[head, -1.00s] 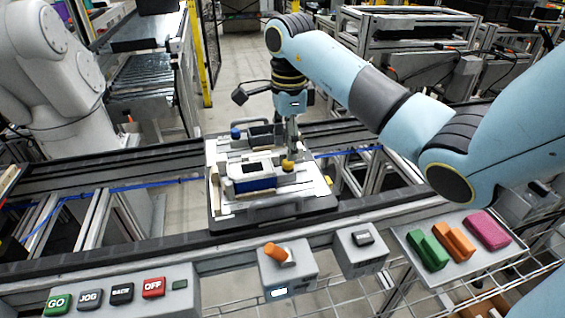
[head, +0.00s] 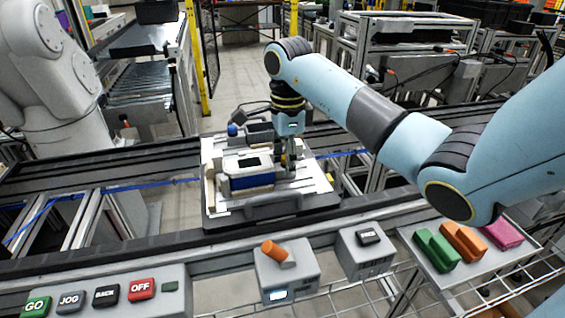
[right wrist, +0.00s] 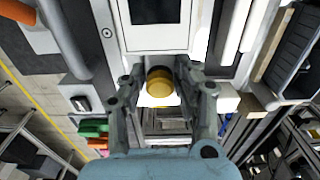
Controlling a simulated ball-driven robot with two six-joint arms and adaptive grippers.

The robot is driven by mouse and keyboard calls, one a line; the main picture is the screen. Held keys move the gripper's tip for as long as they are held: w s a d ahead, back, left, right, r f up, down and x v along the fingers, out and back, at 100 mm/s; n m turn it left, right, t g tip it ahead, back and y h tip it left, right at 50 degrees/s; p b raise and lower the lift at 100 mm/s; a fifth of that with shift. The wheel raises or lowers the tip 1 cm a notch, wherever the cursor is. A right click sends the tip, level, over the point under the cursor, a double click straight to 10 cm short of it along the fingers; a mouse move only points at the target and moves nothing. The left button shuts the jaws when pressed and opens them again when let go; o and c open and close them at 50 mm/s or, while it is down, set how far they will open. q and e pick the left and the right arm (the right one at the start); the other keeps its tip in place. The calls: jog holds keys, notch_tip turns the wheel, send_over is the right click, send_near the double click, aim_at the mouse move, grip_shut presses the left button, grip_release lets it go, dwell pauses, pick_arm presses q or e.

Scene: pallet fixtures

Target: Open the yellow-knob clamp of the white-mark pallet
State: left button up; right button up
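The pallet (head: 214,213) sits on the conveyor, with a light top plate and a blue-and-white block (head: 250,181) on it. A blue knob (head: 232,130) stands at its back left. The yellow knob (right wrist: 160,82) shows from above in the right wrist view; in the head view my gripper mostly hides it. My right gripper (right wrist: 162,88) is lowered over the pallet's right side, fingers apart on either side of the yellow knob, with gaps visible. The clamp's jaw position and a white mark are not clear. My left gripper is not in view.
In front stand a button panel (head: 178,302) with GO, JOG, BACK and OFF, a box (head: 304,286) with an orange handle, and another grey box (head: 365,266). A tray (head: 462,276) of green, orange and pink pieces is at right. A white robot arm (head: 50,75) stands at left.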

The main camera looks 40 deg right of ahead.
jog(key=shift+c, duration=0.8)
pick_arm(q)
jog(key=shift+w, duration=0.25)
pick_arm(e)
jog(key=shift+s+d, duration=0.1)
jog(key=shift+d, duration=0.05)
jog(key=shift+s+d, duration=0.3)
jog(key=shift+d, duration=0.2)
jog(key=shift+s+d, duration=0.3)
jog(key=shift+d, duration=0.2)
jog(key=o, duration=0.9)
jog(key=shift+w, duration=0.1)
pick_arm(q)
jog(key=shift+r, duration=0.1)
